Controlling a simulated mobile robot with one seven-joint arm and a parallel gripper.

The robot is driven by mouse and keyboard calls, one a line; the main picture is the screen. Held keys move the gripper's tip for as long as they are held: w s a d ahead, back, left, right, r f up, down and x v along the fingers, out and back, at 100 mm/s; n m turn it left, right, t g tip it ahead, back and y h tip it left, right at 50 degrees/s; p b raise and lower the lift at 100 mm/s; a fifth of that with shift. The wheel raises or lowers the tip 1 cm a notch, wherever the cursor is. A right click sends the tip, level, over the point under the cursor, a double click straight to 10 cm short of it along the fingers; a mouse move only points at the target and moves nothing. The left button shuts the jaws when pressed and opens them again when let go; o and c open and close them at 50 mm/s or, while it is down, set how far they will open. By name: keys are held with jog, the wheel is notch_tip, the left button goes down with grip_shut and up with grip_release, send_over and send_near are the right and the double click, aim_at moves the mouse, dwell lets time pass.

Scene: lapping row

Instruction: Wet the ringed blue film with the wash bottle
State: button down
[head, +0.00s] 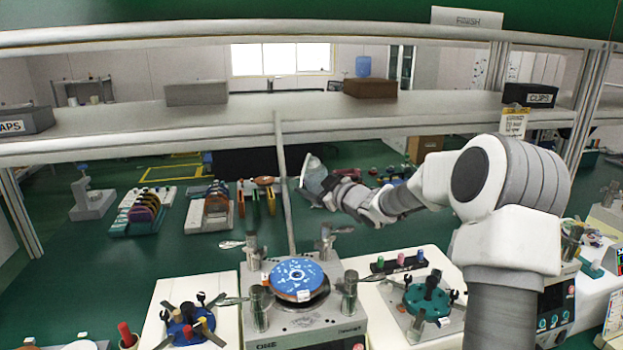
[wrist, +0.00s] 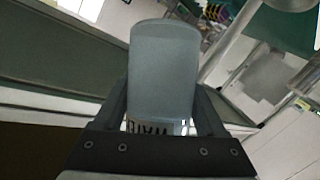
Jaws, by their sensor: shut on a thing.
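A blue film disc (head: 297,274) with scattered white patches lies on the round plate of a grey lapping machine (head: 305,322), below and left of my gripper. A small white tag shows at its front edge. My gripper (head: 330,192) is shut on the wash bottle (head: 313,174), held tilted in the air above and behind the machine. In the wrist view the bottle (wrist: 164,72) is a grey-teal body between the two fingers, with a partly hidden lettered label near the palm. Its nozzle cannot be made out.
Metal clamp posts (head: 349,296) stand around the plate. A thin upright pole (head: 286,185) rises behind the machine, close to the bottle. A long shelf (head: 240,118) crosses above. Fixtures with teal (head: 427,299) and dark blue (head: 188,325) parts flank the machine.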

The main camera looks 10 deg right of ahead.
jog(key=shift+r+p, duration=0.3)
jog(key=shift+p, duration=0.9)
jog(key=m+g+p, duration=0.1)
jog(key=p, duration=0.5)
jog(key=shift+m+p, duration=0.35)
jog(key=shift+m, duration=0.05)
jog(key=shift+f+g+p, duration=0.3)
jog(key=shift+p, duration=0.15)
